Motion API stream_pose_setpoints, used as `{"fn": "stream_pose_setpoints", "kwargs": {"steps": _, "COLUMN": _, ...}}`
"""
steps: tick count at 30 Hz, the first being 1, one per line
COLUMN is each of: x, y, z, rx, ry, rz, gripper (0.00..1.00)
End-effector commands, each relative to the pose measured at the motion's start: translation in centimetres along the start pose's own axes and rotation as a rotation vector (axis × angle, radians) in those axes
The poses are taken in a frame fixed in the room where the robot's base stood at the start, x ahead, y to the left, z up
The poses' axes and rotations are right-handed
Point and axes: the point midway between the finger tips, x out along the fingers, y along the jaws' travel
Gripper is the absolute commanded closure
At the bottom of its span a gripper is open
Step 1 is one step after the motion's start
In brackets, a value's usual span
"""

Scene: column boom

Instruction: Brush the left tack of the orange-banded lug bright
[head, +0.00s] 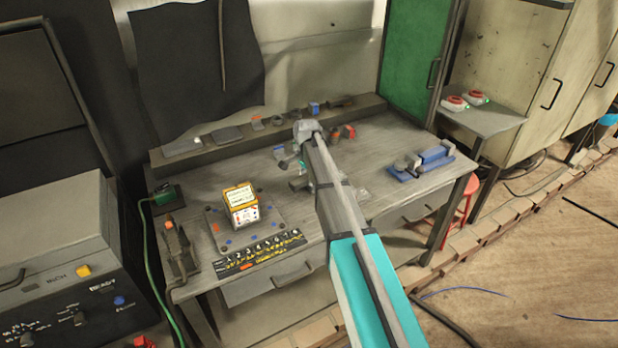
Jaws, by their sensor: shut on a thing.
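My gripper (290,161) is small in the head view, at the far end of my arm over the back middle of the workbench (220,174). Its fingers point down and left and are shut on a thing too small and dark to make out. An orange-red piece (348,131) shows just right of my wrist, among grey parts; I cannot tell whether it belongs to the orange-banded lug. The lug's left tack cannot be made out. My arm hides part of the bench middle.
A yellow-and-white box (241,207) stands on a grey plate at the bench's front left, behind a numbered strip (258,254). A blue fixture (420,161) sits at right. A back ledge (205,147) holds small items. A green panel (415,55) stands behind.

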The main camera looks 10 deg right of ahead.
Motion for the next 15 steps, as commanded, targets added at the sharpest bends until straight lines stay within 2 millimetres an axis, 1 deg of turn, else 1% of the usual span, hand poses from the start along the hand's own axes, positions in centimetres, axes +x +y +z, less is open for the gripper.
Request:
{"fn": "stream_pose_setpoints", "kwargs": {"steps": 5, "x": 0.0, "y": 0.2, "z": 0.0, "rx": 0.0, "ry": 0.0, "rz": 0.0, "gripper": 1.0}}
{"fn": "stream_pose_setpoints", "kwargs": {"steps": 15, "x": 0.1, "y": 1.6, "z": 0.2, "rx": 0.001, "ry": 0.0, "rz": 0.0, "gripper": 1.0}}
